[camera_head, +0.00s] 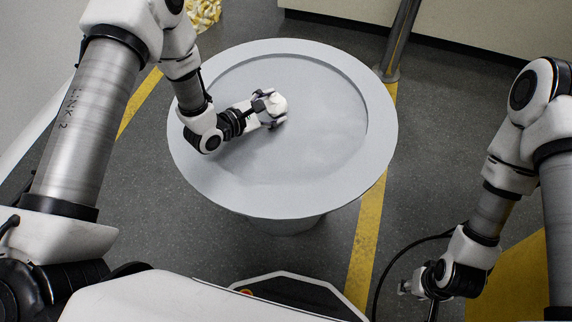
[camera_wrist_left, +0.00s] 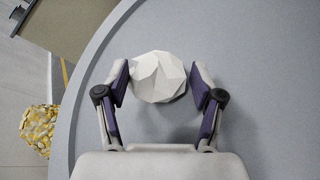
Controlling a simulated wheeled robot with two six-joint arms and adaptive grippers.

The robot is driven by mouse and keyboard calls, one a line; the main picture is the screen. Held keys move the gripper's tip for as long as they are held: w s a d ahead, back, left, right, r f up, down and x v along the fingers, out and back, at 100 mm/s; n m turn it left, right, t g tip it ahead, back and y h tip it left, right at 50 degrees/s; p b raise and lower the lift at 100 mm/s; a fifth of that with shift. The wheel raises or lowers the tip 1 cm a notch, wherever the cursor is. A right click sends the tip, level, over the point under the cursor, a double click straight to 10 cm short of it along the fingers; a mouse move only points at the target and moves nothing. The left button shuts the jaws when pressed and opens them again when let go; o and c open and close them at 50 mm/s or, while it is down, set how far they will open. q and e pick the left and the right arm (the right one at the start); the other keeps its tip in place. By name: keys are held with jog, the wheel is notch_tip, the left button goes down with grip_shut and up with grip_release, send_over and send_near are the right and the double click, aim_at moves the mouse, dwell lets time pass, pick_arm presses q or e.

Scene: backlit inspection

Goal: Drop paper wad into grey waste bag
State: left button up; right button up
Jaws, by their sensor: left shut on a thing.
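The paper wad (camera_head: 277,103) is a white faceted ball. In the left wrist view the wad (camera_wrist_left: 158,77) sits between the two dark finger pads. My left gripper (camera_head: 267,107) is shut on it, over the round grey table-like top; the exact height above the surface is hard to tell. My right gripper (camera_head: 413,289) hangs low at the lower right, away from the wad; its fingers are too small to read. I cannot make out a thing that is clearly a grey waste bag.
The round grey top (camera_head: 381,120) has a wide raised rim and a bare recessed middle. A yellow-and-white patterned object (camera_head: 204,13) lies beyond it at the upper left, also in the left wrist view (camera_wrist_left: 37,127). A dark post (camera_head: 399,38) stands behind right.

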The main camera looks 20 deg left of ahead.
pick_arm(q)
jog(key=shift+f, duration=0.15)
jog(key=o, duration=0.8)
jog(key=v, duration=1.2)
